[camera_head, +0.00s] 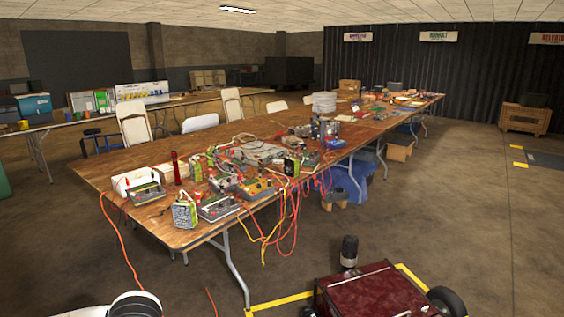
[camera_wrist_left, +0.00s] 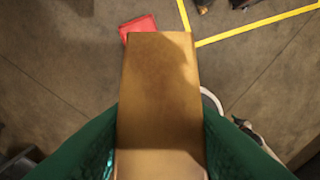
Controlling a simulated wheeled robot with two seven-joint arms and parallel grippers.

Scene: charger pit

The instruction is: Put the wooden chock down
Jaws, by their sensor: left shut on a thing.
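The wooden chock (camera_wrist_left: 160,85) is a brown block in the left wrist view. It fills the middle of the picture, from near the top to the bottom edge. My left gripper (camera_wrist_left: 161,135) is shut on it, with a green finger along each side. The chock is held above the bare floor, though its height is hard to judge. The head view does not show the chock or the left gripper, only a white part of my arm at the lower left. My right gripper is in neither view.
A red flat object (camera_wrist_left: 138,25) and yellow floor tape (camera_wrist_left: 255,24) lie beyond the chock. In the head view, a long table (camera_head: 150,218) holds electronics with cables hanging off its edge. A dark red wheeled box (camera_head: 375,295) stands at the bottom. Floor at right is open.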

